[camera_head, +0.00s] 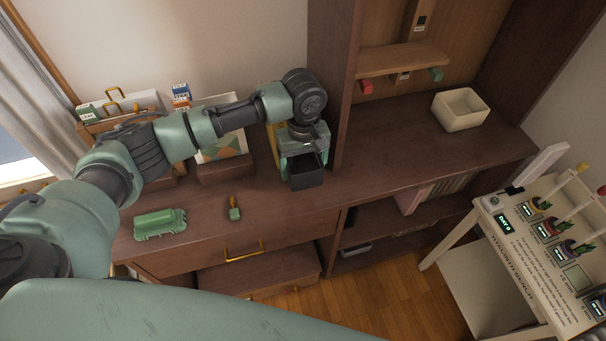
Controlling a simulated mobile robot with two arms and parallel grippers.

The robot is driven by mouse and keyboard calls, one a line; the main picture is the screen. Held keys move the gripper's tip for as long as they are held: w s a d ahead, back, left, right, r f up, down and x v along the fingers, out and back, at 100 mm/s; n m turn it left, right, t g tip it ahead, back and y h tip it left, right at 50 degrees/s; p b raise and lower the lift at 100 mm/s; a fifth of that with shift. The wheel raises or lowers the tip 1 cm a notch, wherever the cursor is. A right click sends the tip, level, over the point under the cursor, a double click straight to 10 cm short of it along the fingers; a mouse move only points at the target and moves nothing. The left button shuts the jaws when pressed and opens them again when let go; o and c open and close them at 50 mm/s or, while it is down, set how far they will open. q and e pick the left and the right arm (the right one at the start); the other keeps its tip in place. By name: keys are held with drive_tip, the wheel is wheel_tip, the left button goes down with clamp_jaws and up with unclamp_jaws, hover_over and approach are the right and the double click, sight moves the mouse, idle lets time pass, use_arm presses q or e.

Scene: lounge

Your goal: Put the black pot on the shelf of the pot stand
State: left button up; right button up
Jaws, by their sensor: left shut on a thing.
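The black pot (306,176) is a small square dark container near the middle of the view, by the wooden cabinet's dividing panel. My left gripper (304,150) reaches it from above and is shut on it, its jaws at the pot's upper edge. I cannot tell whether the pot touches the cabinet top (270,213). A white stand (525,275) at the right, probably the pot stand, carries several small plants and a display reading "DAY 0". A pale lower shelf (480,305) shows under its top. My right gripper is not in view.
A green case (160,223) and a small green-and-yellow item (234,210) lie on the cabinet top. A cream square bin (460,109) stands on the right-hand surface, with clear wood to its left. Wooden floor (395,300) is free between cabinet and stand.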

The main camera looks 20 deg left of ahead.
use_arm(q)
drive_tip(key=shift+f, duration=2.25)
drive_tip(key=shift+f, duration=0.15)
drive_tip(key=o, duration=1.4)
